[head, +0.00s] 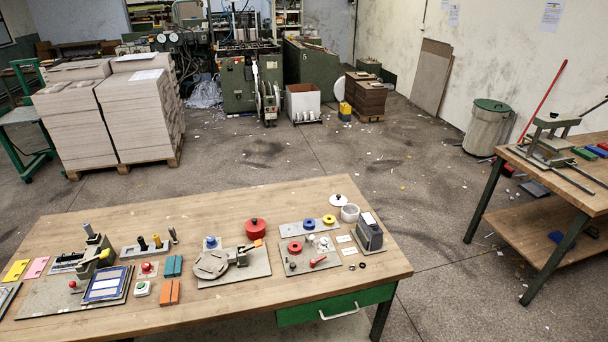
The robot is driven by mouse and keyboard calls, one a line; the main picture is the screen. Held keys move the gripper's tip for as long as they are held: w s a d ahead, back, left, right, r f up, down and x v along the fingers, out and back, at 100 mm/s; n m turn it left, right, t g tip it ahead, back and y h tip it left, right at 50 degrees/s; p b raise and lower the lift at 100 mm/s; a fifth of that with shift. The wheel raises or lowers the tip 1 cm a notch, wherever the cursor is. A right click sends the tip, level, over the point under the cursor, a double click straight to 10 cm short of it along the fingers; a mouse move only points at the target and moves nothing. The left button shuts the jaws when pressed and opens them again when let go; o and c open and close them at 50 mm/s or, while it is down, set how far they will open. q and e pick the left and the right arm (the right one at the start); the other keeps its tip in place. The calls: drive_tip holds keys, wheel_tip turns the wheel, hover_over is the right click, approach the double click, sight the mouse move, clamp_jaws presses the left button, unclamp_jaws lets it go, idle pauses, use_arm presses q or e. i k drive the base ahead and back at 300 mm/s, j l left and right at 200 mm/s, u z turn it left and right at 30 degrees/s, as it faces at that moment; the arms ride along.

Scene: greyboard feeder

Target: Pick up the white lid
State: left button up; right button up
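The white lid (338,200) is a small, round, flat disc with a dark knob on top. It lies near the back right edge of the wooden table (240,309) in the head view. A grey-white round pot (350,213) stands just in front of it and to the right. A red round pot with a knob (255,228) stands to the left of the lid, further along the table. Neither of my grippers shows in the head view.
Boards with blue, yellow and red rings (329,219) lie just in front of the lid. A dark grey box (369,233) stands to the right. Fixtures and coloured blocks crowd the table's left half. A second workbench (545,215) stands at the right, with open floor between.

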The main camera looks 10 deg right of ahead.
sight(338, 200)
drive_tip(key=i+z, duration=0.1)
drive_tip(key=i, duration=0.45)
drive_tip(key=i+z, duration=0.15)
drive_tip(key=i, duration=0.4)
drive_tip(key=i+z, duration=0.1)
drive_tip(key=i, duration=0.45)
drive_tip(key=i+z, duration=0.15)
drive_tip(key=i, duration=0.4)
drive_tip(key=i+j+z, duration=0.1)
drive_tip(key=i, duration=0.45)
drive_tip(key=i+j+z, duration=0.15)
drive_tip(key=i+j, duration=0.15)
drive_tip(key=i, duration=0.2)
